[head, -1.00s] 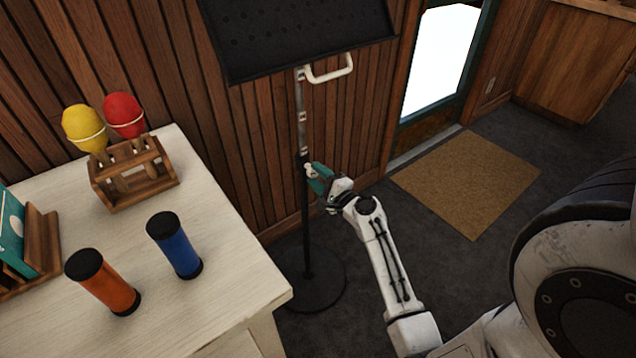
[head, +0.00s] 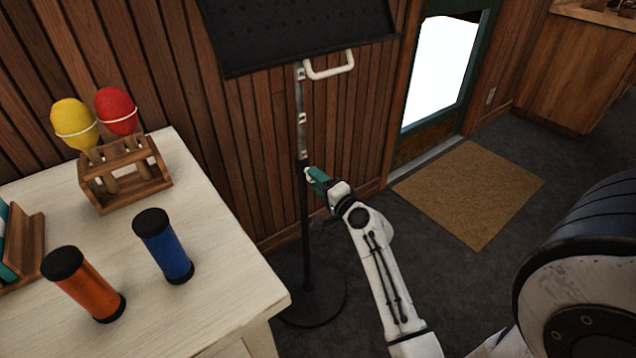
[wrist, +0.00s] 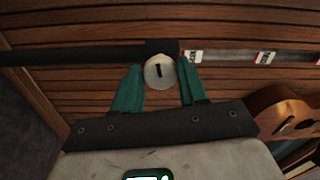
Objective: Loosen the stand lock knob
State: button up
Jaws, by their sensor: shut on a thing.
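The stand has a black lower pole (head: 306,235), a silver upper tube (head: 301,110) with banded marks, a dark tilted top (head: 300,35) and a round floor base (head: 312,300). The pale round lock knob (wrist: 160,72) sits at the joint of the two tubes, with a short dark line on its face, upright in the wrist view. My gripper (head: 315,178) reaches the joint from the right. In the wrist view its teal fingers (wrist: 160,84) are on either side of the knob, shut on it. In the head view the fingers mostly hide the knob.
A pale table (head: 225,260) at left holds blue (head: 163,246) and orange (head: 84,285) cylinders and a wooden rack (head: 125,185) with maracas. A light handle (head: 330,68) hangs under the stand top. A ukulele (wrist: 290,120) shows in the wrist view. Floor around the mat (head: 470,195) is clear.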

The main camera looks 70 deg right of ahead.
jog(key=o, duration=1)
jog(key=v, duration=1)
jog(key=shift+s+a+b, duration=0.2)
jog(key=shift+s+b, duration=0.1)
jog(key=shift+s, duration=0.05)
